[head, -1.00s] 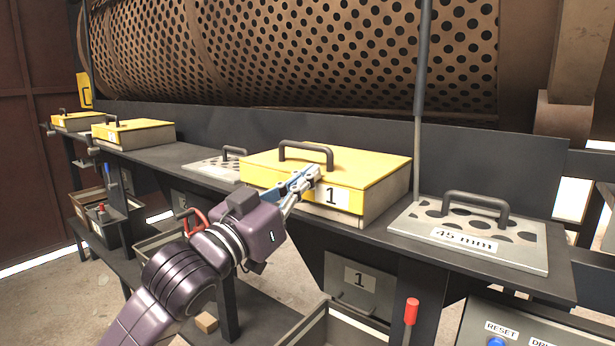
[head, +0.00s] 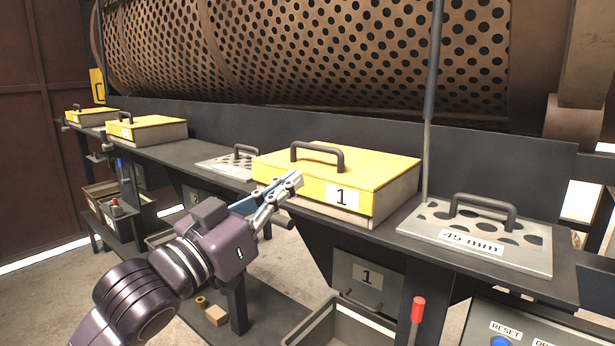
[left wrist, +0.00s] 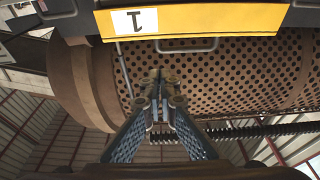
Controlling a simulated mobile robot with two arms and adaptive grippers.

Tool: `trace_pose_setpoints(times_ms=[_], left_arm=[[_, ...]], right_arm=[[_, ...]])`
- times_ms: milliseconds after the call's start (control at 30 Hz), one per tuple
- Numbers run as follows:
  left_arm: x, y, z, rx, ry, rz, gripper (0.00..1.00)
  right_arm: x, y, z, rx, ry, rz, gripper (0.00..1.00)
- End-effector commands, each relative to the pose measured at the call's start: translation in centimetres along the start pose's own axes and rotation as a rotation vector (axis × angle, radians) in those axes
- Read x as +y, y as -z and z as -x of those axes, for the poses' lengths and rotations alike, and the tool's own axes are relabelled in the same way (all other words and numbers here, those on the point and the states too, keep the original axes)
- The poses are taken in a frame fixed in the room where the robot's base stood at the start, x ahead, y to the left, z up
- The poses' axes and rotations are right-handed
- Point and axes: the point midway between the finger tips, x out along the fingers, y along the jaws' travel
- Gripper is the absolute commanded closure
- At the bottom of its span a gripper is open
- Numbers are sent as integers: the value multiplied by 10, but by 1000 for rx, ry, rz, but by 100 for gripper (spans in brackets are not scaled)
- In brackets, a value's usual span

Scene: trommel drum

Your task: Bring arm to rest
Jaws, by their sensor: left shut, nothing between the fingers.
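My left arm comes in from the left in the head view. Its gripper (head: 287,190) is shut and empty, in front of the left part of the yellow box marked 1 (head: 375,176). In the left wrist view the closed fingertips (left wrist: 158,82) show in the middle. The yellow face with the 1 label (left wrist: 215,18) lies beyond them at the top, upside down. I cannot tell whether the fingers touch the box. My right gripper is not in view.
A perforated drum (head: 330,50) stands behind the dark shelf. A 45 mm screen plate (head: 480,236) with a handle lies at the right. Another yellow box (head: 150,130) stands farther left. A red-handled lever (head: 417,310) and a control panel (head: 535,325) are at front right.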

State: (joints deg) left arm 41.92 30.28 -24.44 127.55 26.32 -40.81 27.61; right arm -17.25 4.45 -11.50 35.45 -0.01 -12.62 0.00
Motion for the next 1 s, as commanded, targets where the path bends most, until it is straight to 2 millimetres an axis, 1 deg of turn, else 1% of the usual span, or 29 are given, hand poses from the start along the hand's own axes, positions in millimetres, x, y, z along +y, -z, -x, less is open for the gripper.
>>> trace_pose_setpoints(times_ms=[33,167,267,367,400,467,500,567,600,667,700,767,800,867,900,967,1000], left_arm=[[-1,-2,7,0,1,-2,100],[0,-3,16,-3,2,-1,100],[-3,-19,21,-33,18,8,100],[-10,-60,31,-112,64,22,100],[-13,-84,37,-157,87,30,100],[-18,-120,50,-233,128,41,100],[-21,-147,62,-291,157,48,100],[-24,-184,81,-377,198,58,100],[-25,-209,96,-437,223,64,100],[-25,-244,121,-529,260,76,100],[-24,-268,140,-594,283,84,100],[-21,-301,170,-692,316,96,100],[-18,-321,192,-760,336,105,100],[-11,-350,227,-862,365,119,100],[-6,-367,251,-931,381,128,100],[3,-388,285,-1025,402,141,100],[9,-399,307,-1085,413,149,100]], right_arm=[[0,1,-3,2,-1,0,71],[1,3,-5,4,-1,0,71],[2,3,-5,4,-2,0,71],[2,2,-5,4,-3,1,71],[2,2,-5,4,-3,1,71],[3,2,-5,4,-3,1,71],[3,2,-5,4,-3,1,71],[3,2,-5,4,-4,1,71],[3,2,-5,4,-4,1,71],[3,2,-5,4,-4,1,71],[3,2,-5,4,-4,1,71],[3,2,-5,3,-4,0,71],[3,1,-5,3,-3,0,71],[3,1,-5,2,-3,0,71],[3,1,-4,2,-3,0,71],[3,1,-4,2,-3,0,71],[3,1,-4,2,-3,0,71]])
